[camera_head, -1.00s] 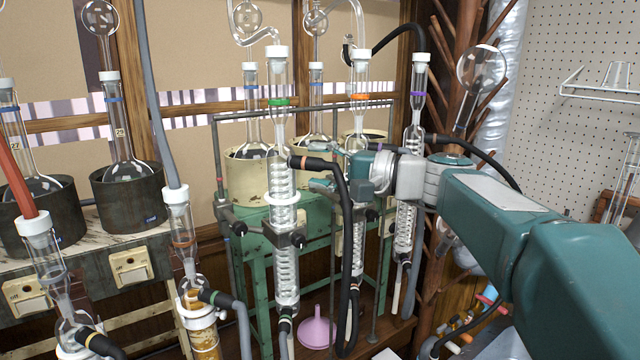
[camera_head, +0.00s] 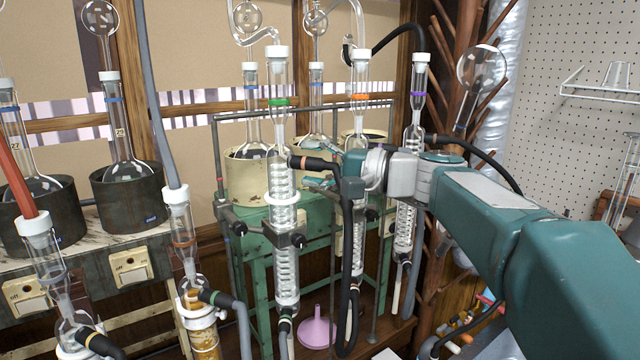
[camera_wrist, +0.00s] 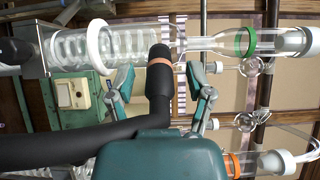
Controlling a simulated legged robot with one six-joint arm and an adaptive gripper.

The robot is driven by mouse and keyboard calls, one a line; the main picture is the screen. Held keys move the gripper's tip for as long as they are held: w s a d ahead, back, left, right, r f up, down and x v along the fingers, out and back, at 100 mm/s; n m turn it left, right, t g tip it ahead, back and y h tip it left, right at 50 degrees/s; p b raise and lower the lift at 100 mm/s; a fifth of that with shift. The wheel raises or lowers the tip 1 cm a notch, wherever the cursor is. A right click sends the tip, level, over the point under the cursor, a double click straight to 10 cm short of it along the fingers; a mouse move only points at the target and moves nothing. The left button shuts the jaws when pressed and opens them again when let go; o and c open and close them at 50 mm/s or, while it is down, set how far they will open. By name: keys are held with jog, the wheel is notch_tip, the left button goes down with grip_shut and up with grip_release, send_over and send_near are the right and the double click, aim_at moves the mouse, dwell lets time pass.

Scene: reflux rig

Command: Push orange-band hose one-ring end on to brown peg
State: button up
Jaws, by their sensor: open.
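The black hose has an orange-banded end (camera_head: 305,163) at the upper side of the green-band condenser (camera_head: 283,210); it appears to meet the glass there. The hose hangs down in front of the rig. In the wrist view the hose end (camera_wrist: 159,80) shows a single orange ring. My gripper (camera_wrist: 160,74) is open, with one finger on each side of the hose end and gaps showing. In the head view my gripper (camera_head: 318,166) is just right of the condenser, partly hidden by my wrist. I cannot pick out the brown peg with certainty.
An orange-band condenser (camera_head: 359,97) and a purple-band one (camera_head: 417,98) stand right of the green-band one. A green metal frame (camera_head: 258,262) carries them. A brown branched rack (camera_head: 442,40) rises behind my arm. A pink funnel (camera_head: 317,330) stands below.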

aim_at(324, 165)
dwell(0.3)
grip_shut()
jog(key=shift+s+d, duration=0.15)
jog(key=shift+d, duration=0.1)
jog(key=shift+v, duration=2.7)
